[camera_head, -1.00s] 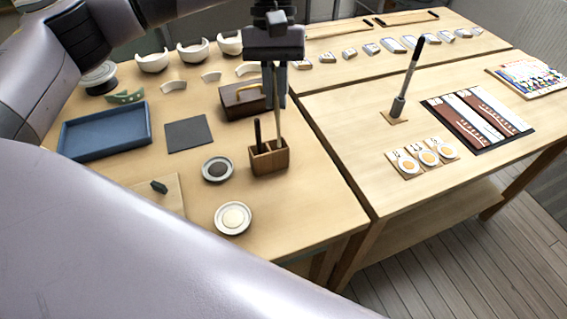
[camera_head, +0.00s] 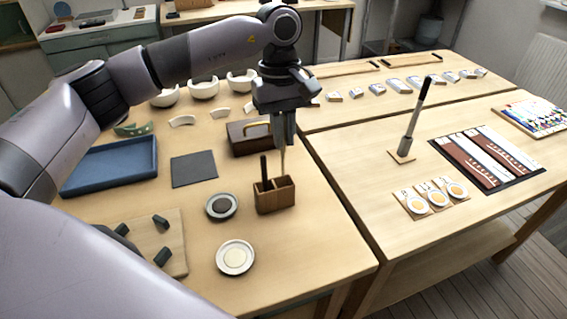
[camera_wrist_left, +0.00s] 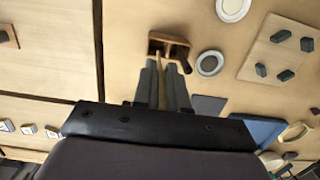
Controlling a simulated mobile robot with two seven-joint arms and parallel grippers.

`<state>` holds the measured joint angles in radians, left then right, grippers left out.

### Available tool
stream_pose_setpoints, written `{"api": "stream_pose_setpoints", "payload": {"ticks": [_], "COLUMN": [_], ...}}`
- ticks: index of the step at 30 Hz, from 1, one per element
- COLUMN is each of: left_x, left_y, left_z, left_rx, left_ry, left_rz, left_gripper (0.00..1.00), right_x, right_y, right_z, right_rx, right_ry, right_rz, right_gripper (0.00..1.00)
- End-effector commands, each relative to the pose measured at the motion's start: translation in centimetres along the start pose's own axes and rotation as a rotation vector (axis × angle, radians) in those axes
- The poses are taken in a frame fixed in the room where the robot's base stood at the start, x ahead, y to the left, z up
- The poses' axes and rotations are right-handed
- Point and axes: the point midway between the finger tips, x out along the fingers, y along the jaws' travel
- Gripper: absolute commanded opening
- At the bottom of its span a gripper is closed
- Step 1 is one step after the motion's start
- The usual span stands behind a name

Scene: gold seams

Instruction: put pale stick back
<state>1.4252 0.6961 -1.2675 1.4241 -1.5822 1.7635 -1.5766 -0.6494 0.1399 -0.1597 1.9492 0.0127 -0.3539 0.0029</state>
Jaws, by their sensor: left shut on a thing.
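The pale stick (camera_head: 283,162) is thin and upright. My left gripper (camera_head: 284,143) is shut on it, above the small wooden holder (camera_head: 275,199). The stick's lower end meets the right compartment of the holder; its tip is hidden there or at the rim, and I cannot tell how deep it sits. A dark stick (camera_head: 263,168) stands in the left compartment. In the left wrist view the pale stick (camera_wrist_left: 155,90) runs between the fingers (camera_wrist_left: 162,85) toward the holder (camera_wrist_left: 158,38). My right gripper is out of view.
Two round dishes (camera_head: 236,257) (camera_head: 221,206) stand left of and in front of the holder. A wooden box with a handle (camera_head: 240,143) is close behind. A grey square (camera_head: 194,169), blue tray (camera_head: 105,168) and pegged board (camera_head: 174,227) lie left. Table right of the holder is clear.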

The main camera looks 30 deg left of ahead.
Motion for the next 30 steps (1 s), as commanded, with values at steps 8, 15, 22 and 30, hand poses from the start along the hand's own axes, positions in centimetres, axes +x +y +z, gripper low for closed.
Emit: {"api": "stream_pose_setpoints", "payload": {"ticks": [8, 15, 22, 30], "left_x": [3.8, 6.4, 8.1, 8.6], "left_y": [0.0, 0.0, 0.0, 0.0], "left_z": [-0.5, -0.8, -1.1, -1.1], "left_rx": [0.0, 0.001, 0.001, 0.001], "left_ry": [0.0, -0.002, 0.001, 0.0], "left_rz": [0.0, -0.002, 0.001, 0.0], "left_gripper": [0.0, 0.0, 0.0, 0.0], "right_x": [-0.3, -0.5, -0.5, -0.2], "right_y": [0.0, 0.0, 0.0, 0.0], "right_z": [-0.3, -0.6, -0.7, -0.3], "right_rx": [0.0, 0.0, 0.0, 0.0], "right_ry": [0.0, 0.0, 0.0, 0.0], "right_rz": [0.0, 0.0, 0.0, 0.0], "right_gripper": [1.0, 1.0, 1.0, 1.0]}}
